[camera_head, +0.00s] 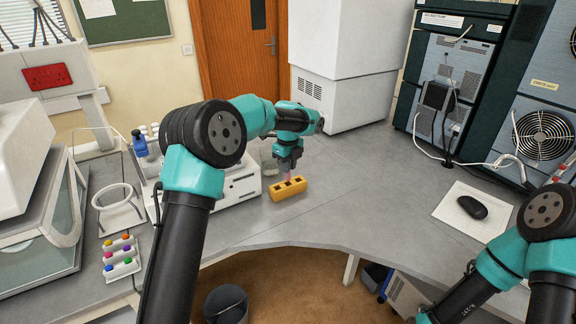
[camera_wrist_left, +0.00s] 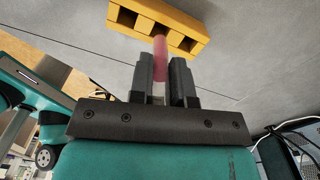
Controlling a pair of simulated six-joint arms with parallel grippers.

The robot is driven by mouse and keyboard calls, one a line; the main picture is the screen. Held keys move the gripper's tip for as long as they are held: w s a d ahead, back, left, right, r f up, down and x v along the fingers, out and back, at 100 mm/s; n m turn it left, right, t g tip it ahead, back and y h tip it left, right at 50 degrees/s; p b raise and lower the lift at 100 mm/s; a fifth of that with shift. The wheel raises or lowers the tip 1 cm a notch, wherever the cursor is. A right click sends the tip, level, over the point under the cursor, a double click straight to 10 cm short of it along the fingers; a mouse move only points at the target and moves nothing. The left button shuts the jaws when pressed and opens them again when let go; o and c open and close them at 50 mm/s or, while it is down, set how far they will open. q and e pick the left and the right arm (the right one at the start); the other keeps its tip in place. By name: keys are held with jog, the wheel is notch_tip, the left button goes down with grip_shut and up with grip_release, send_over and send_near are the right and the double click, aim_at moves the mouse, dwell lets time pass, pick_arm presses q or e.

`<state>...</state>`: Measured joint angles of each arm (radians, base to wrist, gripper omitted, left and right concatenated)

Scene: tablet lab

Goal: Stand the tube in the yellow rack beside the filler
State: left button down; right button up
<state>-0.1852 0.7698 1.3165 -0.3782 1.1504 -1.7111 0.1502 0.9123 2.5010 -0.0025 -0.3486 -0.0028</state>
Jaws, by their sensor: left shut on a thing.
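The yellow rack (camera_head: 289,189) is a small block with square openings on the grey bench, beside the white filler machine (camera_head: 240,184). My left gripper (camera_head: 287,170) is directly above the rack, pointing down. It is shut on a pink tube (camera_head: 287,177). In the left wrist view the tube (camera_wrist_left: 159,50) sticks out from between the fingers (camera_wrist_left: 160,75), and its far end overlaps the rack's middle opening (camera_wrist_left: 157,28). I cannot tell whether the tube's end is inside the opening. My right arm shows at the lower right; its gripper is out of view.
A white rack with colored caps (camera_head: 121,257) and a white ring stand (camera_head: 117,205) are on the left. A blue-capped bottle (camera_head: 140,143) stands behind. A black mouse (camera_head: 472,207) lies on a white pad at right. The bench right of the yellow rack is clear.

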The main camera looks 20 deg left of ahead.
aim_at(288, 180)
pick_arm(q)
jog(key=shift+f, duration=0.2)
jog(key=shift+f, duration=2.4)
jog(key=c, duration=1)
grip_release()
notch_tip(288, 180, up, 17)
jog(key=shift+r, duration=0.2)
